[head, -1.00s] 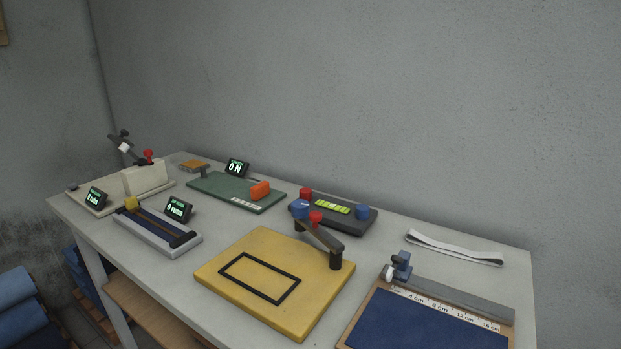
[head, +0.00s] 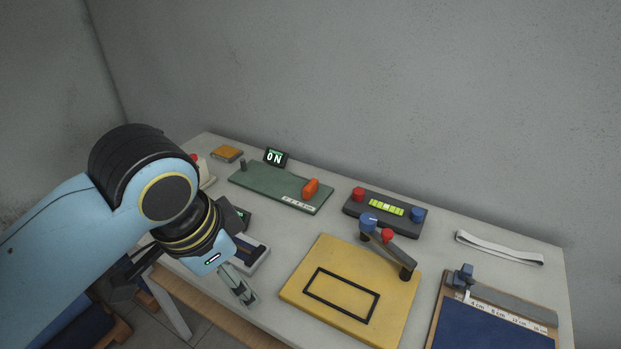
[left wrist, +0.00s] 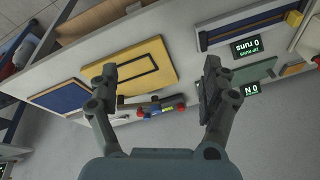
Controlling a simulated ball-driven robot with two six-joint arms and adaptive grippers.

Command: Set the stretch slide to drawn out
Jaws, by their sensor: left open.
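A green board (head: 265,188) with an orange block (head: 311,188) on its right part, a dark post (head: 243,166) near its left end and a small scale strip at its front right looks like the stretch slide. A display (head: 276,157) behind it reads 0 N. My left gripper (head: 246,294) is above the table's front part, nearer than the board and apart from it. In the left wrist view, its fingers (left wrist: 160,68) are spread and empty. The green board (left wrist: 262,74) shows there too, partly behind a finger; the orange block is not visible. My right gripper is not in view.
A yellow board (head: 320,260) with a black outline and lever lies right of my gripper. A dark device (head: 384,214) with red and blue knobs stands behind it. My arm partly covers the blue-topped rail unit (head: 250,257). A white band (head: 499,248) lies at right.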

